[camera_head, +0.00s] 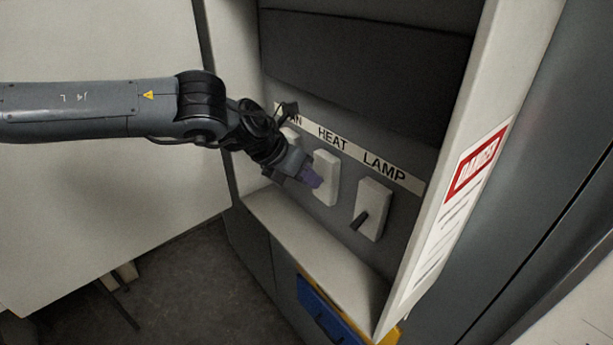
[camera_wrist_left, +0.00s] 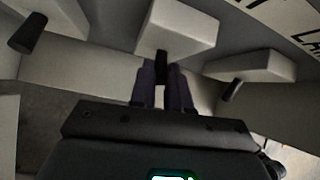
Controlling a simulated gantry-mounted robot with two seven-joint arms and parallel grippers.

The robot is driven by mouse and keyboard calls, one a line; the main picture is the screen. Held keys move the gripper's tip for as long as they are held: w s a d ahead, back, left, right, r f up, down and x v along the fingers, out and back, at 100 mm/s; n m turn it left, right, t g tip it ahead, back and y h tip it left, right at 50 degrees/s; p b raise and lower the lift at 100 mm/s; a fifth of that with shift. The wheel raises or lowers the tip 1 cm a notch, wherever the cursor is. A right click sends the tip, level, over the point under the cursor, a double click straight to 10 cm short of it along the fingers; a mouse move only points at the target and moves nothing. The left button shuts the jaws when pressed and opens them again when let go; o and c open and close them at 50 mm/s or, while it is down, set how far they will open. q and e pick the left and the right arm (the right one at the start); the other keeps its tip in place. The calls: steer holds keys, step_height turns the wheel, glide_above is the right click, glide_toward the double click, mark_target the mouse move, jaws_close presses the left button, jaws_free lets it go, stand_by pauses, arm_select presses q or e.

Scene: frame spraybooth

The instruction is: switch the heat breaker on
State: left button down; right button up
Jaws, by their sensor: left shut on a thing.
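The heat breaker is a white box (camera_head: 327,177) under the "HEAT" label, the middle one of three in a row. In the left wrist view the white box (camera_wrist_left: 180,27) is straight ahead, with its dark lever (camera_wrist_left: 162,66) sticking out of it. My left gripper (camera_head: 309,177) is at the front of this box, and its purple-grey fingers (camera_wrist_left: 164,80) are shut on the lever. Most of the lever is hidden by the fingers, and in the head view it cannot be made out. My right gripper is in neither view.
The lamp breaker (camera_head: 373,208) is to the right, its dark lever (camera_head: 359,220) pointing down. The fan breaker (camera_head: 291,137) is to the left, partly behind my arm. A pale ledge (camera_head: 300,232) runs below, and a white side panel (camera_head: 452,150) with a danger sign (camera_head: 476,162) bounds the right.

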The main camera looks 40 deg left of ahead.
arm_select(q)
steer(key=c, duration=1.1)
jaws_free()
steer(key=b+v, duration=0.4)
steer(key=v, duration=0.6)
steer(key=shift+s+r, duration=0.25)
steer(key=shift+a, duration=0.1)
